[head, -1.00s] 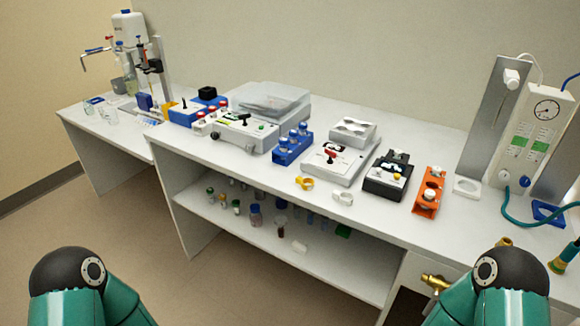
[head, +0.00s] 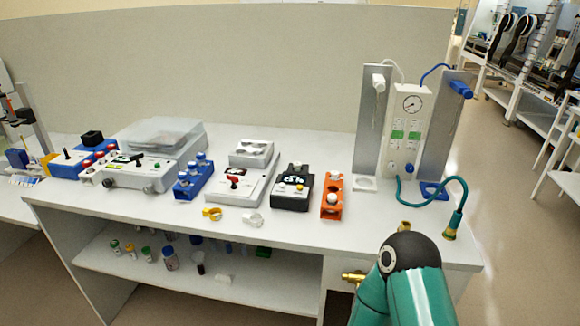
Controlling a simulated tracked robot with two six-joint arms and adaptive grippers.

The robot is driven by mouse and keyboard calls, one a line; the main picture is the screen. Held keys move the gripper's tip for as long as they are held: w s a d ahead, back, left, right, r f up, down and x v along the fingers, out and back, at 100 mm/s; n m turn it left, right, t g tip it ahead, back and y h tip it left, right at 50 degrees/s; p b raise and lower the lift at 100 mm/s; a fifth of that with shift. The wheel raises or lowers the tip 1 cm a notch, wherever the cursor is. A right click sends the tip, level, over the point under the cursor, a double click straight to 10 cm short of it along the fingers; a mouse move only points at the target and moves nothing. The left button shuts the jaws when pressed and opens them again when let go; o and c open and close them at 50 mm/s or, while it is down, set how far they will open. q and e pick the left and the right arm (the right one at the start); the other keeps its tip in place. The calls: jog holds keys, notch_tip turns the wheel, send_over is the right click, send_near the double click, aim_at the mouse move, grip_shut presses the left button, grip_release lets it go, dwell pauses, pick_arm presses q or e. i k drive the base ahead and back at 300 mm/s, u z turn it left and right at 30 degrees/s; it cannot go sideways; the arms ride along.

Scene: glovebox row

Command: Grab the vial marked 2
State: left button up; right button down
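No number 2 can be read on any vial at this size. A blue rack (head: 193,179) on the bench holds several capped vials (head: 201,160). An orange rack (head: 332,197) further right holds white-capped items (head: 334,177). Several small capped bottles and vials, such as a blue-capped bottle (head: 170,260), stand on the shelf under the bench. Neither gripper is in view; only a teal link of my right arm shows at the lower right.
The white bench (head: 290,225) carries a grey-white device (head: 236,185), a black device (head: 292,188) and a lidded machine (head: 150,160). A gauge panel (head: 408,125) with a teal hose (head: 440,185) stands at its right. Open floor lies right of the bench.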

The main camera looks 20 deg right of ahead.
aim_at(297, 166)
jog(key=k, duration=1.1)
jog(key=u, duration=0.2)
jog(key=i, duration=1.6)
jog(key=z, duration=0.7)
